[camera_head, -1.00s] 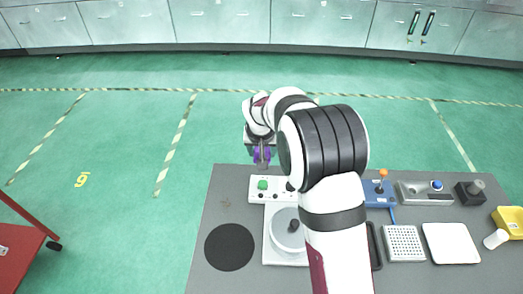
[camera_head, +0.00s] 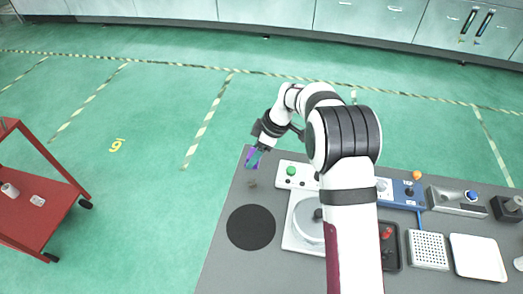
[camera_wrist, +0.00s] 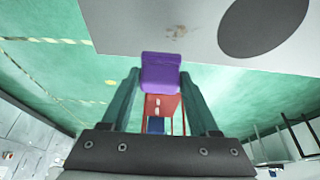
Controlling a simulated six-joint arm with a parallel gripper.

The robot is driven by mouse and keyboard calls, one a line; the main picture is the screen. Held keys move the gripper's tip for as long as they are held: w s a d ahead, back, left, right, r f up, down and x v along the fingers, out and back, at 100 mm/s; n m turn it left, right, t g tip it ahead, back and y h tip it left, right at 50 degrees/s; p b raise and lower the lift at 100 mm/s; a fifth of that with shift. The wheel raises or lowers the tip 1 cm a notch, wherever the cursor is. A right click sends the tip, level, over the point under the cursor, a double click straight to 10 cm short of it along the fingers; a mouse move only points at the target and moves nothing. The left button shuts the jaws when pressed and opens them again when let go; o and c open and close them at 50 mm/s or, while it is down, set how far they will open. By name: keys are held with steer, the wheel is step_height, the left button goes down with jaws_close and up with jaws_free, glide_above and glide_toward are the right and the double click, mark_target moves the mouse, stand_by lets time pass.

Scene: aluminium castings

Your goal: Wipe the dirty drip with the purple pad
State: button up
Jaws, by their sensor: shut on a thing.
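My gripper (camera_head: 257,156) is shut on the purple pad (camera_head: 251,162) above the far left corner of the grey table. In the wrist view the pad (camera_wrist: 160,66) sits between the two teal fingertips (camera_wrist: 160,80). The dirty drip (camera_head: 252,183) is a small brownish smudge on the table top, just nearer to the camera than the pad. It also shows in the wrist view (camera_wrist: 175,31), beyond the pad and apart from it in the picture. The exact height of the pad above the table cannot be told.
A black round mat (camera_head: 251,227) lies near the drip. A white device with a round plate (camera_head: 307,232) and a control box with a green button (camera_head: 296,175) stand to the right. A red cart (camera_head: 35,205) is off to the left. The table around the drip is bare.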

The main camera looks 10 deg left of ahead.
mark_target(245, 196)
steer(key=shift+f, duration=2.9)
step_height(245, 196, down, 2)
steer(key=shift+s+f, duration=0.1)
steer(key=shift+s, duration=0.4)
steer(key=shift+c, duration=0.7)
steer(key=shift+s, duration=3.05)
steer(key=shift+w, duration=3.5)
step_height(245, 196, up, 2)
steer(key=shift+w+r, duration=0.1)
steer(key=shift+r, duration=3.15)
